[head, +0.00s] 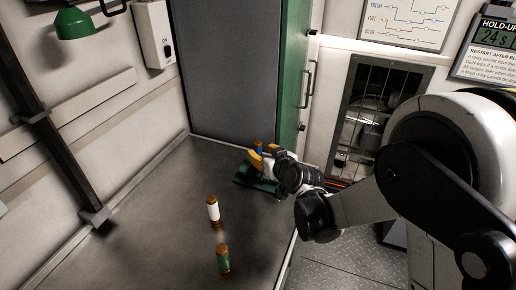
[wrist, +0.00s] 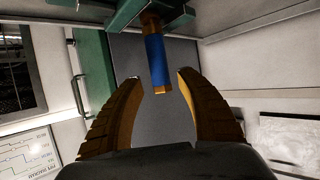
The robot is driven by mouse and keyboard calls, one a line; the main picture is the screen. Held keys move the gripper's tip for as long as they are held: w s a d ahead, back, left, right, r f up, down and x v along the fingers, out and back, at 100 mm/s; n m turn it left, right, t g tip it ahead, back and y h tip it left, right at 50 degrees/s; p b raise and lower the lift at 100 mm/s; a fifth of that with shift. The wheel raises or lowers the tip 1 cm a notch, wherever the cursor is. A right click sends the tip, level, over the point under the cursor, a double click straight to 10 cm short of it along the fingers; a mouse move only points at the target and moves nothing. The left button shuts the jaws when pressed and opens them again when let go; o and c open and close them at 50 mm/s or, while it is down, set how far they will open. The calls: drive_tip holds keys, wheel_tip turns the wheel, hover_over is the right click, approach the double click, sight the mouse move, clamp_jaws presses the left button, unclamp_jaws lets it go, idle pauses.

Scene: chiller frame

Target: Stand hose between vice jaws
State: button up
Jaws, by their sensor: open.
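A blue hose piece (wrist: 156,62) with copper-coloured ends stands between the green jaws of the vice (wrist: 118,14) in the wrist view. In the head view the blue hose (head: 259,148) shows upright above the green vice (head: 248,183), partly hidden by my gripper. My gripper (head: 261,160) is open, its yellow fingers beside the hose. In the wrist view my gripper's fingertips (wrist: 160,80) lie on either side of the hose's free end, with gaps visible on both sides. Whether the jaws press on the hose is hard to tell.
A white hose piece (head: 213,210) and a green hose piece (head: 223,261), both with copper-coloured ends, stand on the grey bench (head: 150,220) left of the vice. A grey cabinet with a green side (head: 290,70) rises behind the vice. The bench's left part is clear.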

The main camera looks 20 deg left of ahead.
drive_tip(key=s+d+r+m+h, duration=0.1)
drive_tip(key=s+d+r, duration=0.25)
drive_tip(key=d, duration=0.35)
drive_tip(key=s+d+r+m+h+p, duration=0.1)
drive_tip(key=s+d+r+h, duration=0.2)
drive_tip(key=d, duration=0.4)
drive_tip(key=s+d+r+m, duration=0.1)
drive_tip(key=s+d+r, duration=0.2)
drive_tip(key=s+d, duration=0.3)
drive_tip(key=s+d+m+g+h, duration=0.3)
drive_tip(key=s+d+m+h, duration=0.2)
drive_tip(key=s+d, duration=1)
drive_tip(key=d, duration=0.3)
drive_tip(key=shift+s+d+f, duration=0.15)
drive_tip(key=shift+d+f, duration=0.1)
